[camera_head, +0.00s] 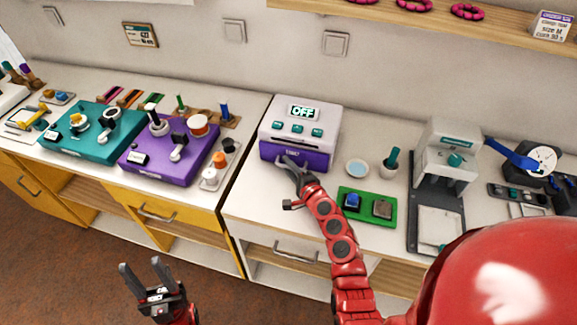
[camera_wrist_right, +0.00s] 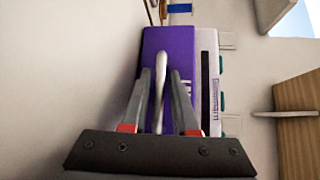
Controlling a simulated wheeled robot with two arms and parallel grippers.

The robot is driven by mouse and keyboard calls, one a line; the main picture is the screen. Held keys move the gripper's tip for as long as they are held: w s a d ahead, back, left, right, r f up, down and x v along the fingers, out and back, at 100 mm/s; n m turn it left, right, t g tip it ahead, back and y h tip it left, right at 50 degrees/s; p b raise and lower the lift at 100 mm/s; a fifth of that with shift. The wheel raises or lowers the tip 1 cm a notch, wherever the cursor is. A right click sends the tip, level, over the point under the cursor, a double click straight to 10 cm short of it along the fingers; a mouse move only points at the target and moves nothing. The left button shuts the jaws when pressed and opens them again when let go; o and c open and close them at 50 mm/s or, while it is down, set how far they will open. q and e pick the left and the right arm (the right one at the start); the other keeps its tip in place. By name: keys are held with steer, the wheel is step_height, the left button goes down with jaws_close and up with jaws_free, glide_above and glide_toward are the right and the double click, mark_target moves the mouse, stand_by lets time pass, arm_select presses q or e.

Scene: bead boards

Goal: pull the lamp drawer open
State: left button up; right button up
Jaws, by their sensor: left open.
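The lamp box (camera_head: 303,118) is a white unit with an OFF display on the counter. Its purple lamp drawer (camera_head: 318,160) sits low in the front and looks closed. My right gripper (camera_head: 284,163) is at the left part of the drawer front. In the right wrist view the purple drawer front (camera_wrist_right: 182,45) fills the middle, and a pale bar handle (camera_wrist_right: 160,75) stands between my right fingers (camera_wrist_right: 160,100). A gap shows on each side of the handle, so the fingers look open around it. My left gripper (camera_head: 141,264) is open and empty, low in front of the cabinets.
A purple board (camera_head: 165,165) and a teal board (camera_head: 90,145) lie to the left. Right of the box are a small dish (camera_head: 357,168), a green tray (camera_head: 350,215) and a grey machine (camera_head: 445,155). The counter in front of the drawer is bare apart from my right arm.

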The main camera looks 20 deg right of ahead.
steer(key=shift+c, duration=0.2)
jaws_close()
steer(key=shift+s, duration=0.1)
stand_by(1.0)
